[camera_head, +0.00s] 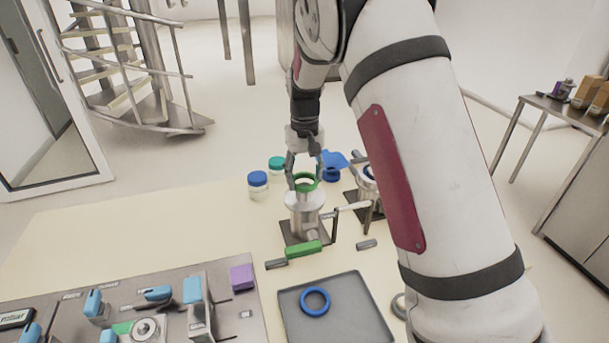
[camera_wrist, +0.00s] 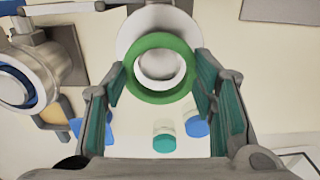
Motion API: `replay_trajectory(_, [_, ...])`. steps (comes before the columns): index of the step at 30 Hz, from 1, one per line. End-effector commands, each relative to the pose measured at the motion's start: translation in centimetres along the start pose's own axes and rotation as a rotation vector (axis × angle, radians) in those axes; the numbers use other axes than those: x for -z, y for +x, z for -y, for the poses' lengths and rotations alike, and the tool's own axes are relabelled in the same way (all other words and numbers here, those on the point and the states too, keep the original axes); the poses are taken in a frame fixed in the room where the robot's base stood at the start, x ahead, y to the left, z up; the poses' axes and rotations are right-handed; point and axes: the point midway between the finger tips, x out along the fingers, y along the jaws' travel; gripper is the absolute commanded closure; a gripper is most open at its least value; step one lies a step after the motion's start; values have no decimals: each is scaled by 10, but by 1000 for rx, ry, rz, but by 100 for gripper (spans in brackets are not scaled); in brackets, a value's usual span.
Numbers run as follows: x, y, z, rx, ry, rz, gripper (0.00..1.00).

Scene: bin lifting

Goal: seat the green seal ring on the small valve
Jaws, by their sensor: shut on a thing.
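The green seal ring (camera_wrist: 160,41) is held between the two fingers of my gripper (camera_wrist: 160,72), one finger on each side. In the head view the ring (camera_head: 304,188) is flat, right over the top of a pale metal valve (camera_head: 304,218), with my gripper (camera_head: 304,178) reaching down to it. In the wrist view the valve's round top (camera_wrist: 128,37) shows behind the ring and extends beyond its upper edge, so the two look off-centre. I cannot tell whether the ring touches the valve.
A second valve with blue parts (camera_head: 367,174) stands to the right behind. Jars with blue (camera_head: 258,179) and teal (camera_head: 277,163) lids stand behind left. A grey tray (camera_head: 355,318) holds a blue ring (camera_head: 315,301). A green bar (camera_head: 303,250) lies in front of the valve.

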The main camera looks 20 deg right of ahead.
Motion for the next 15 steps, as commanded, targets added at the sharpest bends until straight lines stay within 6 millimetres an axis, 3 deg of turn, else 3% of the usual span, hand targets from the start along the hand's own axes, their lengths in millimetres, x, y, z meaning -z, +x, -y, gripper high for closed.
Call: replay_trajectory(15, [0,8,0,0,1,1,67])
